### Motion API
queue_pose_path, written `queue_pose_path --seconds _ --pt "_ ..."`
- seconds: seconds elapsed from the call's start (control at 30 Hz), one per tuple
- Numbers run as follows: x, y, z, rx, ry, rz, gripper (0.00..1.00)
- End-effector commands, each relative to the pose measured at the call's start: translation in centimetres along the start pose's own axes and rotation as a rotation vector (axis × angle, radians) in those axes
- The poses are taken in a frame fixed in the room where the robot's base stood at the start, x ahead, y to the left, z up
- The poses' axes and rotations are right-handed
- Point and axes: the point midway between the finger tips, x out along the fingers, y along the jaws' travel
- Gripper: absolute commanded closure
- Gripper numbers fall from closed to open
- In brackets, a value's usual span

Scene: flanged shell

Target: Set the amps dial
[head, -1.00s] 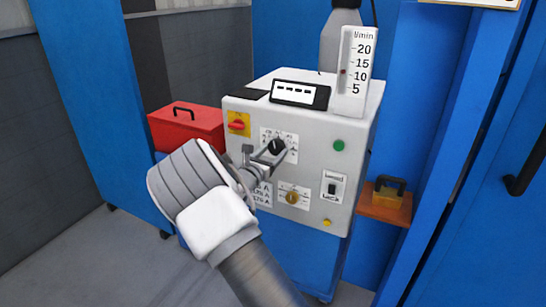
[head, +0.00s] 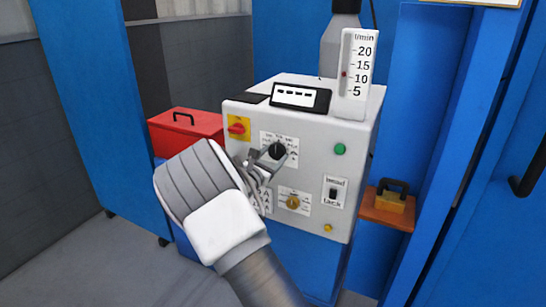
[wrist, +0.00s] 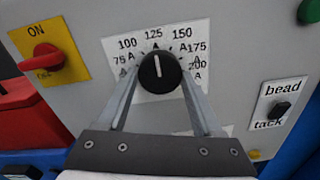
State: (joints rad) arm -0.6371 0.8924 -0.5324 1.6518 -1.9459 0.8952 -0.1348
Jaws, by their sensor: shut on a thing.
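The amps dial is a round black knob (wrist: 160,73) with a white pointer line, on a white scale plate (wrist: 127,58) marked from 75 to 200 A. In the wrist view the pointer stands almost straight up, towards 125. My gripper (wrist: 158,78) is shut on the knob, one finger on each side. In the head view the knob (head: 277,150) shows at the fingertips of my gripper (head: 268,158), which comes in from the lower left and hides part of the scale.
The grey panel also carries a red ON switch (wrist: 47,57) on yellow, a green button (head: 340,149), a bead/tack rocker (wrist: 281,109) and a brass-coloured knob (head: 293,202). A display (head: 300,96) and flow gauge (head: 356,70) stand on top. A red toolbox (head: 186,128) is at left.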

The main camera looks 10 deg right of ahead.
Motion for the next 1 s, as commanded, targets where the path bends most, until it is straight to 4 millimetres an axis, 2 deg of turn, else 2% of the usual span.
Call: queue_pose_path --seconds 0.03,0.17,0.2,0.57,0.67,0.77,1.0 --pt "0.0 0.0 -0.1 0.000 0.002 0.000 0.29" --pt "0.0 0.0 -0.1 0.000 0.001 0.000 0.06" --pt "0.0 0.0 -0.1 0.000 0.001 0.000 0.03" --pt "-0.6 0.1 0.0 0.000 0.002 0.001 0.03" --pt "-1.9 0.1 0.1 0.000 0.003 0.001 0.03" --pt "-4.0 0.2 0.2 0.000 0.003 0.002 0.03" --pt "-10.0 0.2 0.2 -0.001 0.004 0.004 0.03"
